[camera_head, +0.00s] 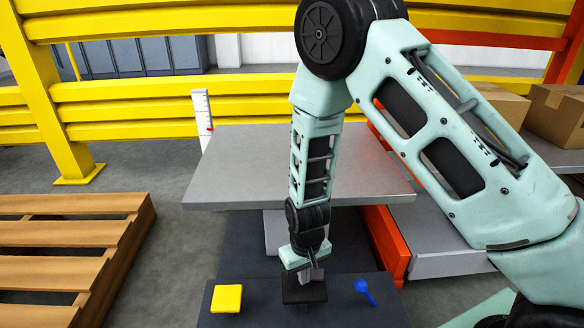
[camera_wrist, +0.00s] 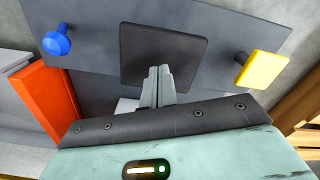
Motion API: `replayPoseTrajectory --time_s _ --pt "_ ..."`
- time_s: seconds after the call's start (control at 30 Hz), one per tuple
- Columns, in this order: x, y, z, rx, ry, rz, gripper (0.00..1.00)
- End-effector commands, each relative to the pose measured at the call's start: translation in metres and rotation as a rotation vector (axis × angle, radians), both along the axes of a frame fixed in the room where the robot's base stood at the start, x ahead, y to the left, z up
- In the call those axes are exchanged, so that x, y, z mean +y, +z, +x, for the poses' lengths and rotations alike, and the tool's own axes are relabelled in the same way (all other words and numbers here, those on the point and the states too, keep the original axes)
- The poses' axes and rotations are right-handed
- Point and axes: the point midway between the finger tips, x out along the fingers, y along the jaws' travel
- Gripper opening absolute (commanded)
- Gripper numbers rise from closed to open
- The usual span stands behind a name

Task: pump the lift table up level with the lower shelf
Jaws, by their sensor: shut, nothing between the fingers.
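The lift table has a grey top (camera_head: 250,165), which stands raised on a pale column above a dark base. A white scale (camera_head: 202,115) with a red mark stands at its back left corner. On the dark front plate (camera_head: 345,312) are a yellow pedal (camera_head: 227,299), a black pedal (camera_head: 304,290) and a blue knob (camera_head: 365,290). My gripper (camera_head: 311,274) points down at the black pedal. In the wrist view my shut, empty fingers (camera_wrist: 158,75) overlap the black pedal (camera_wrist: 185,50); I cannot tell whether they touch it. The yellow pedal (camera_wrist: 262,69) and blue knob (camera_wrist: 58,40) flank it.
A wooden pallet (camera_head: 60,250) lies on the left. An orange-framed grey shelf (camera_head: 440,250) stands at the right, partly hidden by my arm. Cardboard boxes (camera_head: 558,112) sit higher behind. Yellow rails (camera_head: 130,100) run along the back. Floor between pallet and table is clear.

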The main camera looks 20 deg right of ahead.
Motion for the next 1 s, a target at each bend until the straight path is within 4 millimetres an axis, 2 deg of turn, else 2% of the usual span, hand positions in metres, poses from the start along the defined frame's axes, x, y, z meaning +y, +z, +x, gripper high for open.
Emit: replayPoseTrajectory --time_s 0.37,1.0 --pt "0.0 -0.003 0.0 0.001 -0.001 0.0 0.0" --pt "-0.001 -0.046 0.0 0.001 -0.002 -0.001 0.0"
